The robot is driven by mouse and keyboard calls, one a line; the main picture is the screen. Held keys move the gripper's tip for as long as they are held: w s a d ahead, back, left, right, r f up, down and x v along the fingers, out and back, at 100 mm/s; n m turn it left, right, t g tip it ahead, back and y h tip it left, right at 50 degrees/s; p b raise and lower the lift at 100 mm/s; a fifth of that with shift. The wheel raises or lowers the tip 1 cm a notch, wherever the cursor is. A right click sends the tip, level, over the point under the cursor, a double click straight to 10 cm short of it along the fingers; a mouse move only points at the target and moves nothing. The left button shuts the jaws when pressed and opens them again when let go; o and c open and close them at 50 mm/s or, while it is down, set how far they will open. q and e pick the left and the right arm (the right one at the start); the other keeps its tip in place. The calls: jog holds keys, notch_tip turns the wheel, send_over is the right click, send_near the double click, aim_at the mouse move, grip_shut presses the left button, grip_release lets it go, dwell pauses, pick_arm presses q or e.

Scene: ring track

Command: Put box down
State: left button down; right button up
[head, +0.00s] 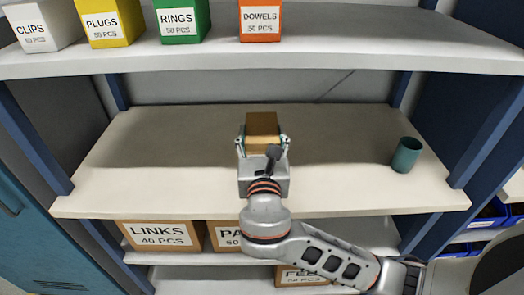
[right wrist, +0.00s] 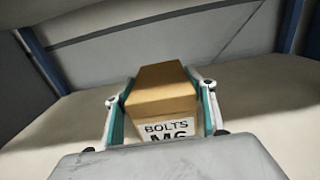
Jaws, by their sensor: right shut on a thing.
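A brown cardboard box (head: 262,127) is at the middle shelf, held by my right gripper (head: 263,143). In the right wrist view the box (right wrist: 163,95) has a white label reading "BOLTS M6", partly hidden by the gripper body. The right gripper (right wrist: 163,108) has one finger on each side of the box and is shut on it. The box looks upright over the pale shelf board (head: 180,150). I cannot tell whether its bottom touches the board. My left gripper is not in view.
A teal cup (head: 406,155) stands at the right of the middle shelf. The upper shelf (head: 350,40) holds labelled boxes, including an orange DOWELS box (head: 260,20). A LINKS box (head: 160,235) sits below. The middle shelf is clear left of the held box.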

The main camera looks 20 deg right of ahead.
jog(key=shift+f+b, duration=0.35)
jog(key=shift+f, duration=1.95)
jog(key=o, duration=1.5)
jog(key=shift+f, duration=0.15)
jog(key=v, duration=1.2)
